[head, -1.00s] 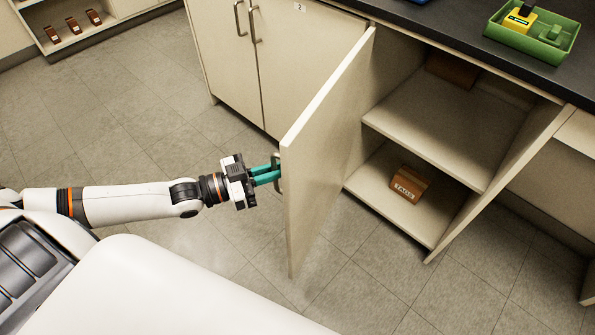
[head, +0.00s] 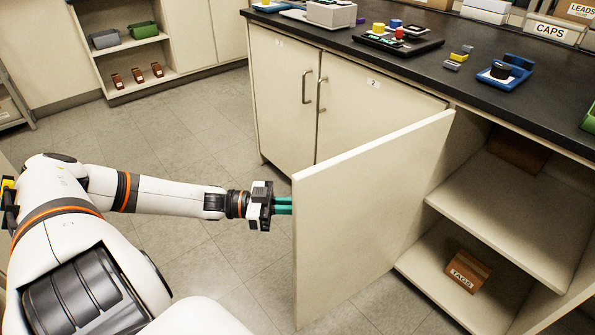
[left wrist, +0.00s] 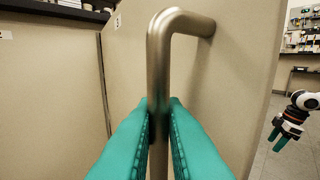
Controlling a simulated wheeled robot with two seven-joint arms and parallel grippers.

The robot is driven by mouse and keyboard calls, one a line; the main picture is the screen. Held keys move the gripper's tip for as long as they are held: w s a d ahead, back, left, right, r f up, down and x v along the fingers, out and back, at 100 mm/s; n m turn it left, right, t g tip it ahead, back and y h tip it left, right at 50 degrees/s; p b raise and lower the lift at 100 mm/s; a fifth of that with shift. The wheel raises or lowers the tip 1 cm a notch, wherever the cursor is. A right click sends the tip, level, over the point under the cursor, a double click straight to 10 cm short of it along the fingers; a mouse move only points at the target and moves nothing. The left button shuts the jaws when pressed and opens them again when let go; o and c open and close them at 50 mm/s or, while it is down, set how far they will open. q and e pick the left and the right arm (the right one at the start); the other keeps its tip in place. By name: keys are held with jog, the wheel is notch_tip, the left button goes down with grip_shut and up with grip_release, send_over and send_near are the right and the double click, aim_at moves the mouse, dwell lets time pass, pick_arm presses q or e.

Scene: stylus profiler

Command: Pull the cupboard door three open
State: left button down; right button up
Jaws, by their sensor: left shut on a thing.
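Cupboard door three (head: 375,215) is a cream panel standing swung out from its cupboard, with the shelves behind it exposed. It also shows in the left wrist view (left wrist: 235,80), with a small number label at the upper left. Its metal bar handle (left wrist: 157,60) is upright between the fingers in the left wrist view; the door hides it in the head view. My left gripper (head: 282,205) is shut on the handle, its teal fingers (left wrist: 160,135) on either side of the bar. My right gripper (left wrist: 279,138) shows small at the right of the left wrist view, apart from the door.
The open cupboard holds a brown box labelled TAGS (head: 467,270) on its lower shelf (head: 425,262) and another box (head: 517,152) above. Closed cupboard two (head: 365,115) stands beside it. The dark worktop (head: 440,75) carries trays and devices. The floor at left is clear.

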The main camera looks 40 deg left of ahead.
pick_arm(q)
jog(key=shift+w+r, duration=0.1)
jog(key=c, duration=1.6)
grip_release()
jog(key=shift+o, duration=0.2)
jog(key=shift+a, duration=0.15)
jog(key=p+v, duration=0.2)
jog(key=v, duration=0.9)
jog(key=shift+s+a, duration=0.25)
pick_arm(e)
notch_tip(320, 180, down, 8)
jog(key=s, duration=0.2)
jog(key=shift+s+d+r, duration=0.2)
jog(key=shift+s, duration=0.1)
jog(key=shift+a+g, duration=0.1)
jog(key=shift+g, duration=0.2)
